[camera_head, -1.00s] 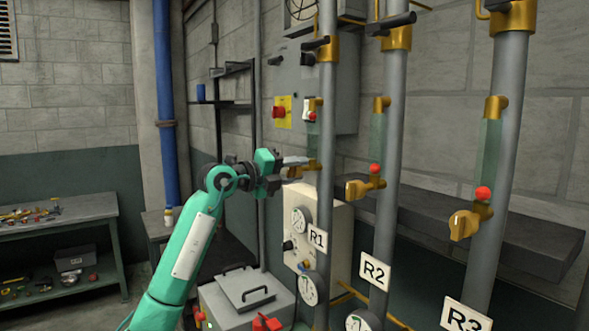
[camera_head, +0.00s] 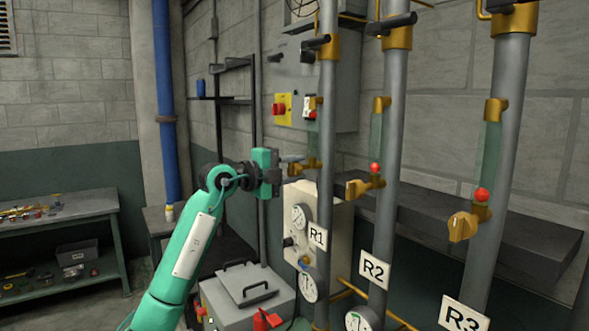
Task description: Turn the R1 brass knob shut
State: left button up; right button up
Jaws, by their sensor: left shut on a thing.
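The R1 pipe (camera_head: 326,130) is the leftmost of three grey vertical pipes and carries the R1 label (camera_head: 317,236). My left gripper (camera_head: 291,166) reaches in from the left to the brass fitting (camera_head: 312,165) low on the R1 sight glass. It is shut on the R1 brass knob, which is mostly hidden between the fingers. The R2 brass knob (camera_head: 356,187) and the R3 brass knob (camera_head: 461,227) stand uncovered on their pipes, each beside a red ball. My right gripper is not in view.
A pale gauge box (camera_head: 300,228) stands behind the R1 pipe, below my gripper. A grey lidded case (camera_head: 247,291) sits lower down. A dark shelf (camera_head: 480,225) runs behind the pipes. A workbench (camera_head: 60,225) stands far left.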

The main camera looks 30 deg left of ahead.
pick_arm(q)
jog(key=o, duration=0.9)
jog(key=shift+o, duration=0.2)
jog(key=shift+s+a+f, duration=0.1)
jog(key=shift+s+a, duration=0.05)
jog(key=shift+s, duration=0.05)
jog(key=b+v, duration=0.6)
jog(key=v, duration=0.7)
jog(key=shift+s+b, duration=0.2)
jog(key=shift+b, duration=0.15)
